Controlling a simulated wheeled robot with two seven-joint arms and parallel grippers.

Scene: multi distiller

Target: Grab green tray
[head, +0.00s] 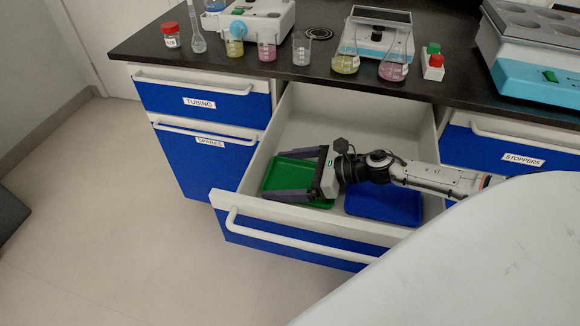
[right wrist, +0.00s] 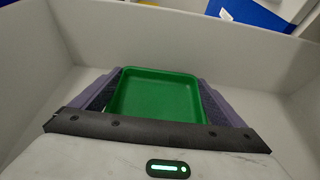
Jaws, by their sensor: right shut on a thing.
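The green tray (head: 290,176) lies in the left part of the open drawer, in the head view. My right gripper (head: 290,175) reaches into the drawer from the right, and its two dark fingers are shut on the tray from opposite sides. In the right wrist view the green tray (right wrist: 157,97) sits between the two purple-grey fingers, with its near edge hidden behind the gripper's dark bar. I cannot tell whether the tray is lifted off the drawer floor. My left gripper is not in view.
A blue tray (head: 384,203) lies in the drawer under my right arm. The pulled-out drawer (head: 300,218) has raised walls all round. The black counter (head: 270,67) above holds glassware, including a yellow flask (head: 346,62), and lab devices.

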